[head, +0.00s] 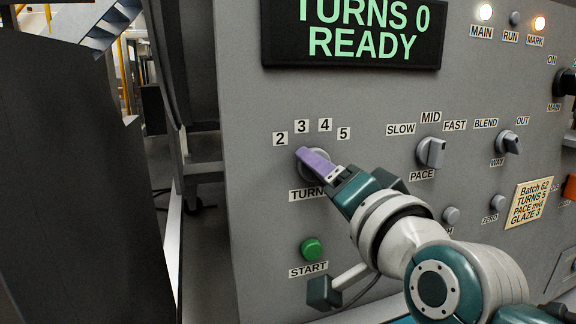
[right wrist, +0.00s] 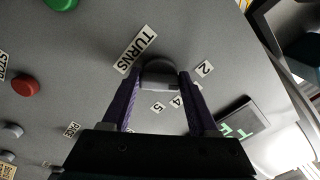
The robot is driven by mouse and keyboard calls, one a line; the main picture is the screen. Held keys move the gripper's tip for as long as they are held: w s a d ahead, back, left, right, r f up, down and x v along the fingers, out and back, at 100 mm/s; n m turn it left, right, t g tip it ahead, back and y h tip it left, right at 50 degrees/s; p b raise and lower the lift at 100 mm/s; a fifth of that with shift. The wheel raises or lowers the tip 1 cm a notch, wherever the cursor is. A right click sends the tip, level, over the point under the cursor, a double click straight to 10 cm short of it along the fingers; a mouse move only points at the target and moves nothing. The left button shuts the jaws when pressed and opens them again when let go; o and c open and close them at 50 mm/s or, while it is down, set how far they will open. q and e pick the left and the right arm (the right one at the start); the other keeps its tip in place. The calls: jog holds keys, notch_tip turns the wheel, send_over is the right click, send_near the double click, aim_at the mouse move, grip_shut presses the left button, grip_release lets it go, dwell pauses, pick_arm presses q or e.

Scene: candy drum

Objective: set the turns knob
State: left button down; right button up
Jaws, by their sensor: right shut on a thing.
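The turns knob (right wrist: 158,70) is a grey knob on the grey panel, above the TURNS label (head: 307,194) in the head view. The numbers 2, 3, 4 and 5 arc above it. My right gripper (head: 309,160) has its purple fingers on the knob. In the right wrist view its fingers (right wrist: 161,78) are on both sides of the knob, shut on it. The fingers cover most of the knob in the head view, and I cannot tell which number it points at. The display (head: 353,33) reads TURNS 0 READY. My left gripper is not in view.
A yellow note (head: 529,203) reads Batch 62, TURNS 5, PACE mid, GLAZE 3. The green start button (head: 312,249) is below the knob. The pace knob (head: 431,153) and way knob (head: 508,142) are to the right. A dark panel (head: 75,190) stands at the left.

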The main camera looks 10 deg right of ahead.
jog(key=shift+n, duration=0.6)
jog(key=o, duration=1.4)
jog(key=s, duration=0.3)
jog(key=s+d, duration=0.1)
jog(key=s, duration=0.2)
jog(key=s+d+p, duration=0.1)
jog(key=s, duration=0.2)
jog(key=shift+s, duration=0.4)
